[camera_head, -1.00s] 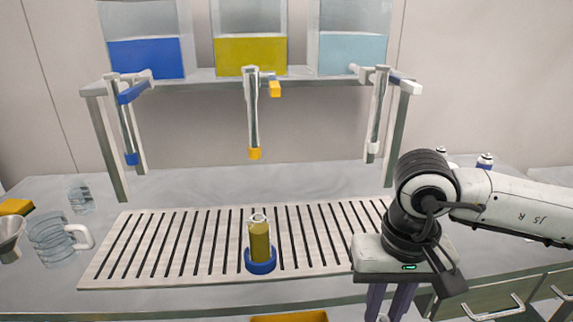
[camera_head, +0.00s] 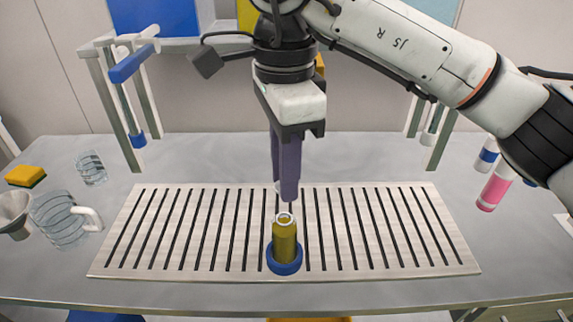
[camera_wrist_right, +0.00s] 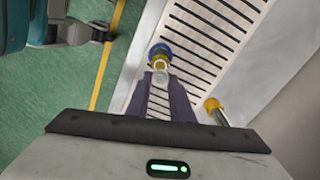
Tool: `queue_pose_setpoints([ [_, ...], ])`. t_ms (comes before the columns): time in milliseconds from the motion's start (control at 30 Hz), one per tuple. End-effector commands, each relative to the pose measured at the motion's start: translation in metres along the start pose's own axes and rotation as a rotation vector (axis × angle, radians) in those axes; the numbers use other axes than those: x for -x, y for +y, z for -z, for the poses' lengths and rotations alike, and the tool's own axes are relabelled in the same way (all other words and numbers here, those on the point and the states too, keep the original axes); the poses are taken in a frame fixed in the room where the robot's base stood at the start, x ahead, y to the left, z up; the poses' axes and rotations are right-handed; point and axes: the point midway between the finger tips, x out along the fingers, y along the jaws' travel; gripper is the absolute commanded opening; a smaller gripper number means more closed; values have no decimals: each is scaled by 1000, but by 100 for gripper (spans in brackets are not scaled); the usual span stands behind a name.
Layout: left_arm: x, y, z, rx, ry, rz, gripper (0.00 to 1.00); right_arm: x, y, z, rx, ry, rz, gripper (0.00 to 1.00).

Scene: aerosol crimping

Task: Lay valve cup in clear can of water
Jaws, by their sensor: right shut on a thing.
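A clear can with yellow-olive contents (camera_head: 285,243) stands upright in a blue ring holder (camera_head: 284,268) on the slatted rack. Its pale open rim faces up. My right gripper (camera_head: 289,194) is just above and behind the can in the head view, fingers pointing down. It is shut on a small whitish valve cup (camera_wrist_right: 160,77), which shows between the fingertips in the wrist view, nearly in line with the can. In the head view the fingers mostly hide the cup. The cup looks apart from the can. My left gripper is not in view.
The slatted rack (camera_head: 170,230) is otherwise clear. A ribbed clear jug (camera_head: 52,218), a funnel (camera_head: 14,212) and a yellow sponge (camera_head: 25,176) lie left. A pink bottle (camera_head: 495,188) stands right. A dispenser frame (camera_head: 112,100) with hanging spouts stands behind.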

Motion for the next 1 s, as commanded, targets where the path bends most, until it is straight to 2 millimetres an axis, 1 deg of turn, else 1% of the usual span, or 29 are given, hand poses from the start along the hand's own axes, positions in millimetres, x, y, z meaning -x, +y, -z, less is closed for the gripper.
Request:
queue_pose_setpoints([
  [100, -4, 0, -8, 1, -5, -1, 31, -10, 0, 0, 1, 0, -2, 0],
  [533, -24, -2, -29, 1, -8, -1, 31, -50, 0, 1, 1, 0, -1, 0],
  [700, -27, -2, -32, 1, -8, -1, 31, -56, 0, 1, 1, 1, -2, 0],
  [1000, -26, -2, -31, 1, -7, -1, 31, -56, 0, 1, 2, 1, -2, 0],
])
